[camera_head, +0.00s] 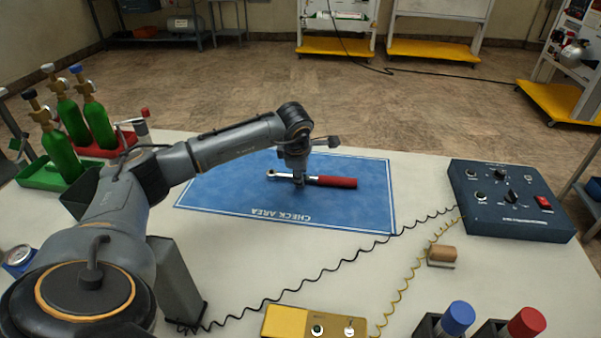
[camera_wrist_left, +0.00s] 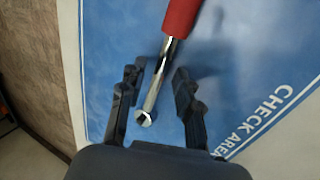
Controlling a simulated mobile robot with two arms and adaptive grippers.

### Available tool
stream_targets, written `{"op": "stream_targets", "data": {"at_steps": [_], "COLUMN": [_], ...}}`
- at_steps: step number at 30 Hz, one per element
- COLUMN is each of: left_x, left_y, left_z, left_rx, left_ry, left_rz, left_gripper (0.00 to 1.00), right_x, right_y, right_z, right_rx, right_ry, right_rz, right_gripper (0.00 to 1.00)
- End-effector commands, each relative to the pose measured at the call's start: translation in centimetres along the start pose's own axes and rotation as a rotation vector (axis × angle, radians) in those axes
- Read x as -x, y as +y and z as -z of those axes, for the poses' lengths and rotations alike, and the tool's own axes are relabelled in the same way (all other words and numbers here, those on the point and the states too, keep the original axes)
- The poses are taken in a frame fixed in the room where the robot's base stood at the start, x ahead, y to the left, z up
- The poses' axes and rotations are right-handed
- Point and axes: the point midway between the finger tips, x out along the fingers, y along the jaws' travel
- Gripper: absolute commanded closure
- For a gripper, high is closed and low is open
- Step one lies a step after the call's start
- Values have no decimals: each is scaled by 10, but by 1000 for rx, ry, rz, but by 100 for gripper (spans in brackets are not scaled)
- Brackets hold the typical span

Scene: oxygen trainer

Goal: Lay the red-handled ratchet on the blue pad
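The ratchet, with a red handle (camera_head: 333,181) and a silver shaft and head (camera_head: 278,174), appears to lie on the blue pad (camera_head: 235,190), inside its white border. My left gripper (camera_head: 299,184) is right over the ratchet's metal shaft, pointing down. In the left wrist view the fingers (camera_wrist_left: 160,72) are apart, one on each side of the silver shaft (camera_wrist_left: 158,82), with gaps showing. The red handle (camera_wrist_left: 181,17) runs out beyond the fingertips there. My right gripper is not in view.
A blue control box (camera_head: 510,200) stands right of the pad. Green gas bottles (camera_head: 75,120) stand at the back left. A yellow box (camera_head: 315,322), a wooden-topped block (camera_head: 442,256) and coiled cables lie in front. The white table is bare between pad and control box.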

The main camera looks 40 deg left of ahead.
Motion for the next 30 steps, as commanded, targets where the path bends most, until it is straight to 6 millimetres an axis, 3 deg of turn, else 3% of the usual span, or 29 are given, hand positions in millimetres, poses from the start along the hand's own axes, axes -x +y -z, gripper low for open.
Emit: {"op": "stream_targets", "data": {"at_steps": [11,14,24,30], "left_x": [8,23,99,125], "left_y": [3,8,8,6], "left_z": [0,0,0,0], "left_rx": [0,-1,-2,-1], "left_ry": [-1,-1,-1,-1], "left_rz": [-1,-2,-2,-1], "left_gripper": [63,63,63,63], "right_x": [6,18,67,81], "right_y": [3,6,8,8], "right_z": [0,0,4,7], "right_rx": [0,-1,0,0], "right_ry": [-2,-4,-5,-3], "right_rz": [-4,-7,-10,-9], "right_gripper": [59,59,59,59]}}
